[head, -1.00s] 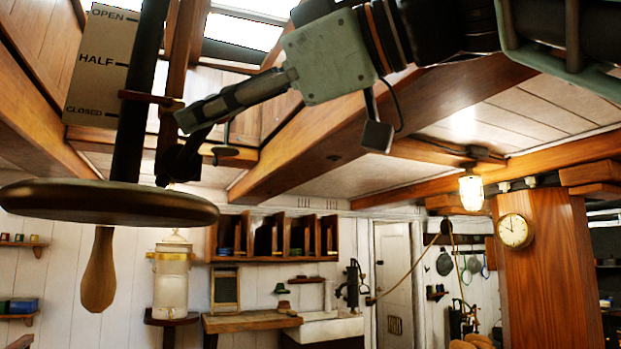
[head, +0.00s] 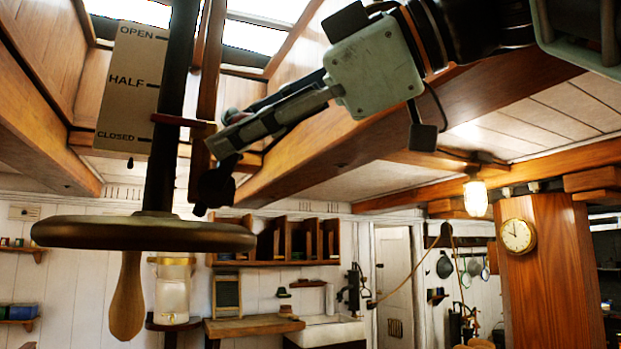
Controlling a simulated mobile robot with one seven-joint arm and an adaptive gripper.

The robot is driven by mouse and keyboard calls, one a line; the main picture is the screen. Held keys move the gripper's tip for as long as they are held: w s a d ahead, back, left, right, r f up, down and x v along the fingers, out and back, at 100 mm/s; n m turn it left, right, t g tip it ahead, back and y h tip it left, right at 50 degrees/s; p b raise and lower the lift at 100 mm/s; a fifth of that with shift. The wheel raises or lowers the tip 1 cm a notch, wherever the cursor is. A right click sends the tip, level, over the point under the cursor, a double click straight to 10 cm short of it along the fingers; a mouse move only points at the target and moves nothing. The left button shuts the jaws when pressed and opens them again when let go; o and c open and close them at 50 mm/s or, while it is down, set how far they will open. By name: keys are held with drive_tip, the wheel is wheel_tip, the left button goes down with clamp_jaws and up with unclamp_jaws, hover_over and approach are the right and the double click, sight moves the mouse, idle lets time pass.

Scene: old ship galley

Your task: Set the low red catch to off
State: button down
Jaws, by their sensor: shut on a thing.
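A dark rounded part (head: 214,188) hangs just below the fingertips. No on or off marking is readable.
A large dark handwheel (head: 145,234) with a wooden handle (head: 127,298) hangs on the shaft, just below my gripper. A wooden ceiling beam (head: 330,165) runs close behind the arm. The shelves, sink and clock pillar (head: 548,265) stand farther back.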

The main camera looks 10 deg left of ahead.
drive_tip(key=shift+w+f, duration=0.15)
drive_tip(key=shift+f, duration=0.15)
drive_tip(key=c, duration=1.4)
unclamp_jaws()
drive_tip(key=shift+d, duration=0.1)
drive_tip(key=shift+r, duration=0.15)
drive_tip(key=v, duration=1.2)
